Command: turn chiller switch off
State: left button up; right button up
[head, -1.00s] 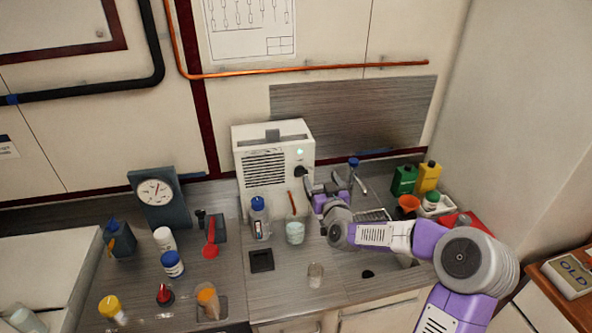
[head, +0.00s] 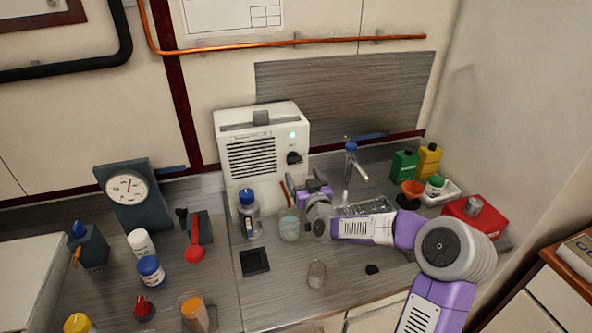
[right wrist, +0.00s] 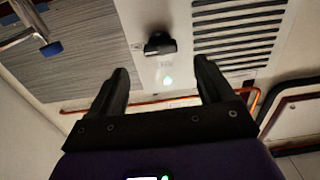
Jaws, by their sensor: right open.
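The chiller (head: 262,150) is a white box with a slotted vent at the back of the counter. On its front right is a black rotary switch (head: 294,158) with its bar roughly level, below a lit green lamp (head: 292,134). My right gripper (head: 312,188) is in front of the chiller, below the switch and apart from it. In the right wrist view its two fingers (right wrist: 162,80) are open and empty, with the switch (right wrist: 160,43) and the green lamp (right wrist: 167,81) visible across the gap. My left gripper is not in view.
A beaker (head: 289,224) with a stirring rod and a blue-capped bottle (head: 248,213) stand close to the gripper's left. A tap (head: 351,165) and sink are at the right. Green and yellow bottles (head: 404,165) stand farther right. Several jars and a gauge (head: 128,188) are at the left.

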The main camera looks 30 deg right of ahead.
aim_at(296, 163)
jog(key=x, duration=0.7)
jog(key=shift+w, duration=0.15)
